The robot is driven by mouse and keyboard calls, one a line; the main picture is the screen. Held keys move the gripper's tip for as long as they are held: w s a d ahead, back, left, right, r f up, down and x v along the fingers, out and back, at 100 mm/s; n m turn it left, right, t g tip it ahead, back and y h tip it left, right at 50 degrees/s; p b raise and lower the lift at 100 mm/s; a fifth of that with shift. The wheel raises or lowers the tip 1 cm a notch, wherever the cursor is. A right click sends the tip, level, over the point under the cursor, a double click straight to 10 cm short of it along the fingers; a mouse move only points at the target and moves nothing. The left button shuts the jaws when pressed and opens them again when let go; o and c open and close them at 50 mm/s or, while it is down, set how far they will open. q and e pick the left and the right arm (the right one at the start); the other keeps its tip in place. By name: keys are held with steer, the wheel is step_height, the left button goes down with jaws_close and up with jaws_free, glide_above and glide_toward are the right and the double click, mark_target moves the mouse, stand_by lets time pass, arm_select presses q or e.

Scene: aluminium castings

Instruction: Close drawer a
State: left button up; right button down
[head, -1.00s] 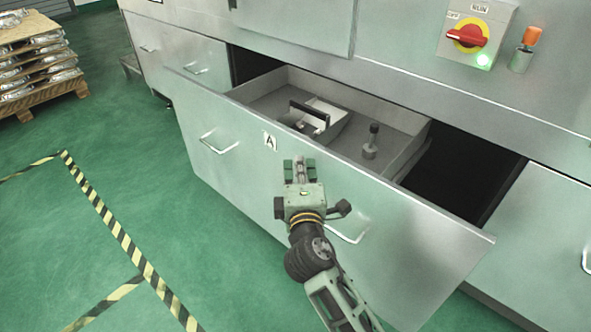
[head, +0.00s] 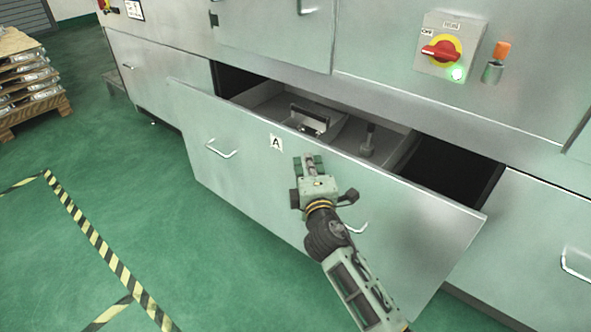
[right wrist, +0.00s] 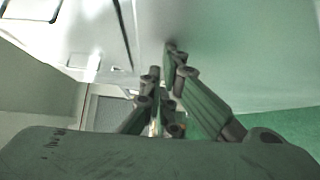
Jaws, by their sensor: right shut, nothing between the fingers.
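Drawer A (head: 410,230) is a wide grey metal drawer with an "A" label (head: 276,143) and two bar handles on its front. It stands partly pulled out of the cabinet, with its inside showing over the front's top edge. My right gripper (head: 310,162) is shut and empty. Its fingertips are at the upper middle of the drawer front, just right of the label, and look to be against it. In the right wrist view the shut fingers (right wrist: 170,85) point at a pale surface. My left gripper is not in view.
Inside the drawer are a grey tray (head: 312,120) and an upright dark-topped piece (head: 368,140). A red and yellow switch (head: 441,51) sits on the cabinet above. A pallet with stacked castings (head: 30,85) stands at the far left. The green floor in front is clear.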

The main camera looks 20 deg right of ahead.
steer(key=w+d, duration=0.1)
steer(key=d, duration=0.1)
steer(key=w+d, duration=0.4)
steer(key=d, duration=0.1)
steer(key=shift+r, duration=0.1)
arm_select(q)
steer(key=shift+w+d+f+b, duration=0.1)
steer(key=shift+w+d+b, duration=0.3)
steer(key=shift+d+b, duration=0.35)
arm_select(e)
steer(key=w+d, duration=0.8)
steer(key=d, duration=0.3)
